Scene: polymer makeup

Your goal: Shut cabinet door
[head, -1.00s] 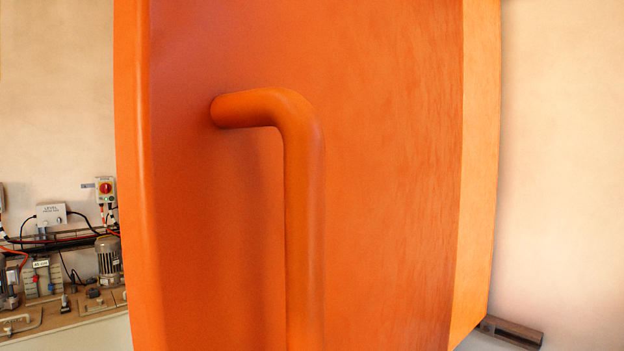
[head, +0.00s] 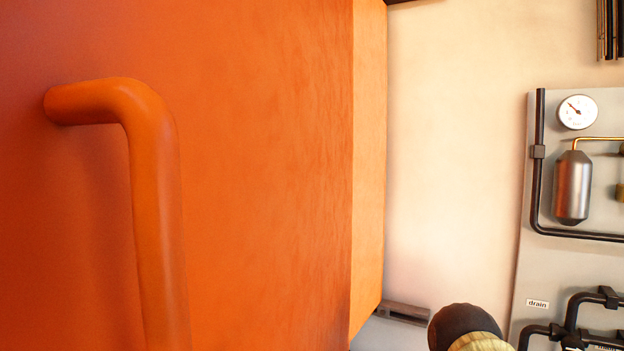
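The orange cabinet door (head: 265,150) fills the left half of the head view, very close to the camera. Its thick, bent orange handle (head: 155,200) runs down from the upper left and out of the bottom of the picture. A lighter orange strip (head: 368,150) borders the door surface on the right; I cannot tell whether it is the cabinet's side. The door's left edge is out of view, and no gap shows, so how far it stands open cannot be told. My gripper is not in view.
A grey panel (head: 545,270) with dark pipes, a gauge (head: 577,112) and a metal cylinder (head: 572,187) stands on the right. A dark rounded object with a yellowish part (head: 465,325) shows at the bottom, unclear. Pale wall (head: 455,150) lies between door and panel.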

